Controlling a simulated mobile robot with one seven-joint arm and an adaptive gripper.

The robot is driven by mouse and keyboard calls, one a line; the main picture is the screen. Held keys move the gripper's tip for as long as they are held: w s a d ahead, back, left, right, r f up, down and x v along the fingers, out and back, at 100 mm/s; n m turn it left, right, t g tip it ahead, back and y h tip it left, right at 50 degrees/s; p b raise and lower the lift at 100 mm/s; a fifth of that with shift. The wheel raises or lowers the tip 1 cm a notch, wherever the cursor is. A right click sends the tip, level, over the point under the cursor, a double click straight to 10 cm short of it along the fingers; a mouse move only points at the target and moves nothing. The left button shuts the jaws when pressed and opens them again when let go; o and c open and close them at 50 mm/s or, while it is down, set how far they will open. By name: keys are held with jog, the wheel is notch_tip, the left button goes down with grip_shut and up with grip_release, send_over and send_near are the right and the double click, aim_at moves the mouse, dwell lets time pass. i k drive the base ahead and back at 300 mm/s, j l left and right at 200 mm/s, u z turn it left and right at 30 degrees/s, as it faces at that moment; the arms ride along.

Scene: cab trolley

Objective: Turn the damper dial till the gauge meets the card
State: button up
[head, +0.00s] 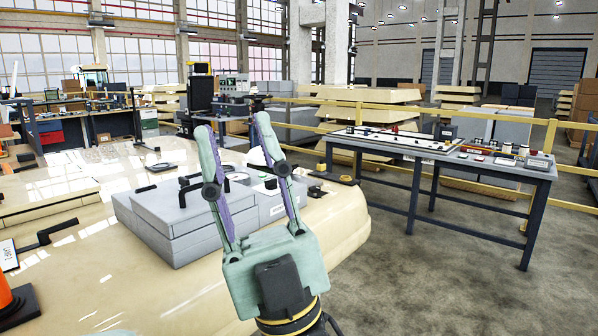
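My gripper (234,128) rises in the middle foreground with its two fingers apart and nothing between them. Behind it, a grey box unit (165,222) sits on a glossy cream surface. A round pale face (238,178), which may be the gauge, shows on its top between my fingers. A small white label (277,210) is on the unit's right part. A small dark knob-like part (317,192) lies to the right of my fingers. I cannot tell which part is the damper dial or the card, and no gauge reading is legible. My fingers hide part of the unit.
The cream surface (110,290) carries black handles (55,235) and an orange cone-like object (8,298) at left. A dark-legged table (415,172) with small items stands at right, near a yellow railing (548,135). Grey floor between is clear.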

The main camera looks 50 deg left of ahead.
aim_at(270, 184)
jog(key=i+z, duration=0.15)
jog(key=i, duration=1.3)
jog(key=i+u, duration=0.15)
jog(key=u, duration=2.25)
jog(key=i, duration=0.95)
